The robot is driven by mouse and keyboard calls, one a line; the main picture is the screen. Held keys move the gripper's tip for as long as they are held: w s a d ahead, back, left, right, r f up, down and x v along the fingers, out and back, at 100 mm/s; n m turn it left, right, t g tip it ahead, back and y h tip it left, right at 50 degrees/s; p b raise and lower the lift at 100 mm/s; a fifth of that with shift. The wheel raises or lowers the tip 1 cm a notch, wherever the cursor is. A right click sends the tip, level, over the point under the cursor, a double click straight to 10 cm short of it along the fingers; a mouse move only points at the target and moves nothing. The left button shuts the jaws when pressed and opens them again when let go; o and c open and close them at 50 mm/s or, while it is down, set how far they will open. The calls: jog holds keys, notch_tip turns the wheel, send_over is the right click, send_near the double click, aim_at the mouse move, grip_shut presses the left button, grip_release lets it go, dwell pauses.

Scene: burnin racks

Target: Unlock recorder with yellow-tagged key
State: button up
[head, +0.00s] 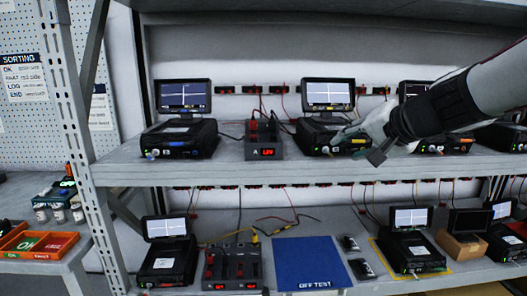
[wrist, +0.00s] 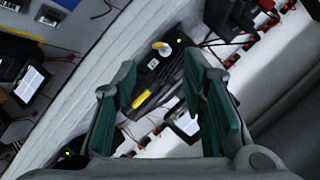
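A black recorder (head: 322,138) with a lit screen (head: 328,94) stands on the upper shelf. A yellow strip (head: 358,141) shows on its front right; I cannot tell whether it is a key tag or a label. In the wrist view, the yellow strip (wrist: 141,99) and a pale round piece with yellow on it (wrist: 160,46) show on the recorder's front, beside a green light. My gripper (wrist: 160,75) is open, with the recorder front beyond its fingers and nothing visibly held. In the head view my gripper (head: 368,128) is at the recorder's right side. No key is clearly distinguishable.
Another recorder (head: 180,138) and a red-lit unit (head: 264,140) stand to the left. A recorder with an orange strip (head: 450,139) is to the right, partly behind my arm. The lower shelf holds more recorders and a blue mat (head: 308,262). Cables hang behind.

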aim_at(328, 149)
jog(key=b+x, duration=0.1)
jog(key=x, duration=0.5)
jog(key=shift+w+f, duration=0.2)
grip_shut()
